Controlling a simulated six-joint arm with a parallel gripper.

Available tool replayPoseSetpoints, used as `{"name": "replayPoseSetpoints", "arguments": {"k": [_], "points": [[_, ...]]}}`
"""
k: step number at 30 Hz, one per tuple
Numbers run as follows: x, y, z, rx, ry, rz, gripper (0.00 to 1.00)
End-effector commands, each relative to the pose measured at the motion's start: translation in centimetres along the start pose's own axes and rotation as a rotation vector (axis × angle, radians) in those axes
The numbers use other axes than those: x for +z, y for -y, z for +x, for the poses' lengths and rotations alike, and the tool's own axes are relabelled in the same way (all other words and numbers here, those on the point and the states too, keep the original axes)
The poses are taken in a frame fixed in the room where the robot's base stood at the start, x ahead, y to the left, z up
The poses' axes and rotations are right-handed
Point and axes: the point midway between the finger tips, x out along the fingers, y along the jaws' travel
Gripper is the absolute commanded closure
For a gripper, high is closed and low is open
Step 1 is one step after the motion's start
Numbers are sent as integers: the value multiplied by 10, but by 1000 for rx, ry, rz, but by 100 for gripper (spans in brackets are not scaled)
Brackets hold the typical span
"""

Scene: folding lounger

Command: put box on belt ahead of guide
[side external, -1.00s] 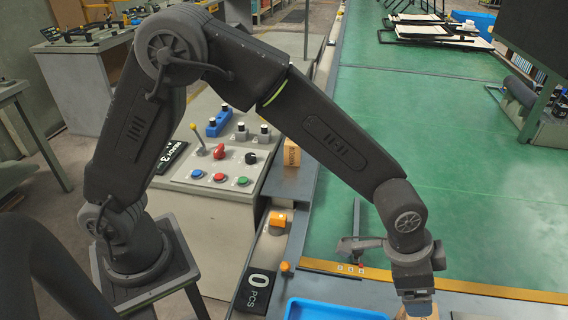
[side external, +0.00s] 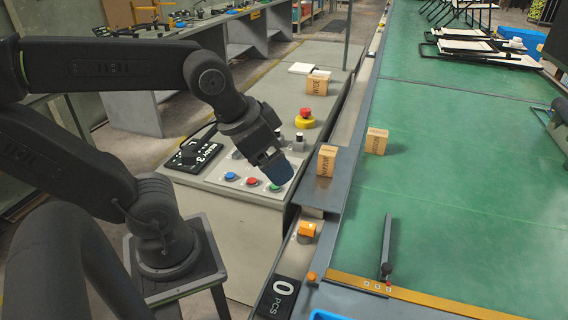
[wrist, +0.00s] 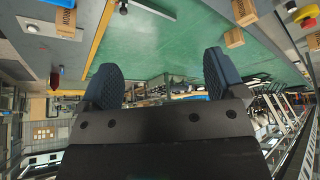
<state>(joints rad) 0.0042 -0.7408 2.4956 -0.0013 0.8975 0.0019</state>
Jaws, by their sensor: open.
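My gripper (side external: 279,172) hangs over the right end of the button console, left of the belt. In the wrist view its two dark fingers (wrist: 162,75) are spread with nothing between them. One wooden box (side external: 376,141) stands upright on the green belt (side external: 460,190), near its left edge. Another box (side external: 327,161) stands on the grey ledge beside the belt, right of my gripper and apart from it. A third box (side external: 317,83) sits farther back on the console side. The guide, a thin dark bar (side external: 387,238), extends over the belt's near left part.
The console carries coloured buttons, a red emergency knob (side external: 306,116) and a black sign (side external: 195,153). An orange-topped sensor (side external: 306,230) and a counter reading 0 (side external: 283,298) are along the near ledge. Folded loungers (side external: 480,48) lie far up the belt. The middle of the belt is clear.

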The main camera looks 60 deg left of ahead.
Motion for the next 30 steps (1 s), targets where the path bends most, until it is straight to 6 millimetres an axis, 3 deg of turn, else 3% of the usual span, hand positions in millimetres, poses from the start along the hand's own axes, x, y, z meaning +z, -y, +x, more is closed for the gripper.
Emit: {"name": "replayPoseSetpoints", "arguments": {"k": [13,17,23,27,30], "points": [[2,1,0,-3,-2,-5,12],[-7,-2,7,-5,-14,17,12],[-50,-29,51,13,-104,143,12],[-75,-69,93,69,-195,265,12],[-83,-106,122,136,-257,353,12]]}}
